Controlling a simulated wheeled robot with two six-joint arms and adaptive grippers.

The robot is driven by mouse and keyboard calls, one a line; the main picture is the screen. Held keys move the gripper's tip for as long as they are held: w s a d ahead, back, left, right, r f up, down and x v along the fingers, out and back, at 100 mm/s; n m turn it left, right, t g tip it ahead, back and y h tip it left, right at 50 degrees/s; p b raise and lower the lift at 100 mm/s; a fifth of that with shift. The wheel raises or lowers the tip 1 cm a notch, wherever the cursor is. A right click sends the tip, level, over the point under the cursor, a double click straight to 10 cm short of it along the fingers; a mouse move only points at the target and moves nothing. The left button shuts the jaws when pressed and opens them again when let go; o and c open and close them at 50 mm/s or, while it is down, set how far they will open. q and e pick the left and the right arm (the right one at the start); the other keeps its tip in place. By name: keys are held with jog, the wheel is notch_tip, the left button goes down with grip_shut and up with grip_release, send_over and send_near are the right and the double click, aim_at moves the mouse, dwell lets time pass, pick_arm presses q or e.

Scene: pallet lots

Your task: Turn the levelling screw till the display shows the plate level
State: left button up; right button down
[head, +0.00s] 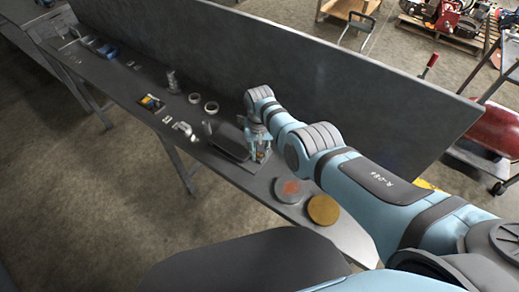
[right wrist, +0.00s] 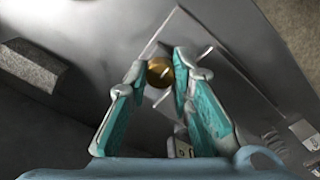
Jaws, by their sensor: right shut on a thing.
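My right gripper (head: 258,156) is at the workbench, beside a dark flat plate (head: 228,142). In the right wrist view, my right gripper (right wrist: 162,75) is shut on a round brass knob, the levelling screw (right wrist: 159,70), which sits between the fingertips. A thin light rod or line runs beside the knob. The plate's grey surface (right wrist: 215,85) lies under and beyond the fingers. I cannot make out a display reading in either view. My left gripper is not in view.
Along the workbench (head: 105,75) lie a black-and-yellow device (head: 151,103), pale rings (head: 211,107) and several small metal parts. A reddish-marked disc (head: 287,189) and a golden disc (head: 323,209) lie near the right end. A tall grey panel (head: 290,60) stands behind the bench.

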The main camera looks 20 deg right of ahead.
jog(key=shift+s+f+m, duration=0.15)
jog(key=shift+s+m, duration=0.05)
jog(key=shift+m, duration=0.2)
jog(key=c, duration=1.5)
grip_release()
jog(key=shift+o, duration=0.4)
jog(key=shift+w, duration=0.1)
jog(key=shift+w, duration=0.1)
notch_tip(320, 180, up, 12)
